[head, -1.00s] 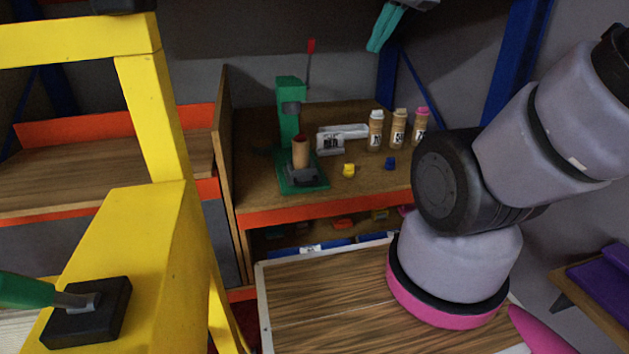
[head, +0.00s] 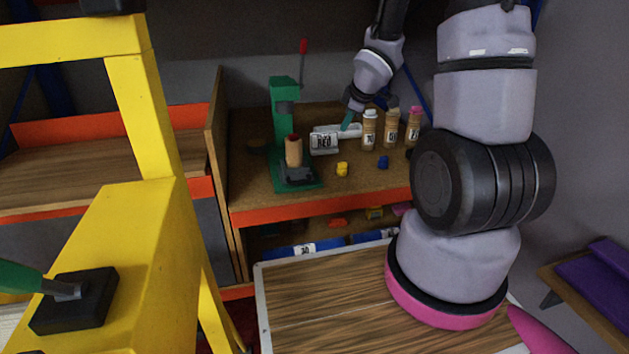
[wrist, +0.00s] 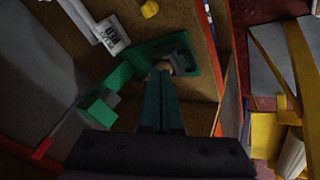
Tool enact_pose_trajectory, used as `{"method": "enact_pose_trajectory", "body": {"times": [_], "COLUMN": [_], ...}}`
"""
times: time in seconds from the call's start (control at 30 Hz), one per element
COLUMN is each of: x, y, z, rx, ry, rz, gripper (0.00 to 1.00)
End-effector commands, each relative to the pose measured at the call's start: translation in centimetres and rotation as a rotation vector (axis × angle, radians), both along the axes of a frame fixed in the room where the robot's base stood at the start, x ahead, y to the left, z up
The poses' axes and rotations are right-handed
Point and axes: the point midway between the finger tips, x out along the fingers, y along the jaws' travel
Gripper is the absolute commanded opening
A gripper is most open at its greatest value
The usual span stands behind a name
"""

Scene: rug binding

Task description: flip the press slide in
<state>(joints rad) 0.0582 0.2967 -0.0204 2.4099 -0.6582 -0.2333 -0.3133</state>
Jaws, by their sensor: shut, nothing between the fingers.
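The green press (head: 284,120) stands on the wooden shelf, with a red-tipped lever (head: 303,60) pointing up. At its foot is a dark grey slide (head: 298,175), and a tan cylinder (head: 293,151) with a red top stands upright by it. In the wrist view the press (wrist: 118,78) lies past my fingers and the dark slide (wrist: 183,61) shows beyond their tips. My gripper (head: 348,121) is right of the press, above the shelf, its teal fingers shut and empty. In the wrist view my gripper (wrist: 162,78) hides most of the cylinder.
A white labelled holder (head: 323,142) and several capped bottles (head: 391,130) stand right of the press. A yellow piece (head: 342,169) and a blue piece (head: 383,162) lie in front. A yellow frame (head: 120,250) stands at left.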

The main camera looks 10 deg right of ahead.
Motion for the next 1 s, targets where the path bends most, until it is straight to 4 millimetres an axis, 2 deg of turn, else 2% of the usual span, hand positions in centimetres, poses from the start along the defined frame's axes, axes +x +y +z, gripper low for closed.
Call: {"method": "enact_pose_trajectory", "body": {"times": [0.03, 0.2, 0.3, 0.4, 1.0], "x": [0.0, -0.4, -1.0, -1.5, -1.5], "y": [0.6, 2.8, 4.0, 4.7, 5.6], "z": [-2.2, -7.5, -9.7, -11.0, -12.5], "rx": [-0.004, 0.006, 0.021, 0.034, 0.045], "ry": [0.016, 0.034, 0.038, 0.04, 0.041], "rz": [0.067, 0.286, 0.38, 0.439, 0.479], "gripper": [0.0, 0.0, 0.0, 0.0, 0.0]}}
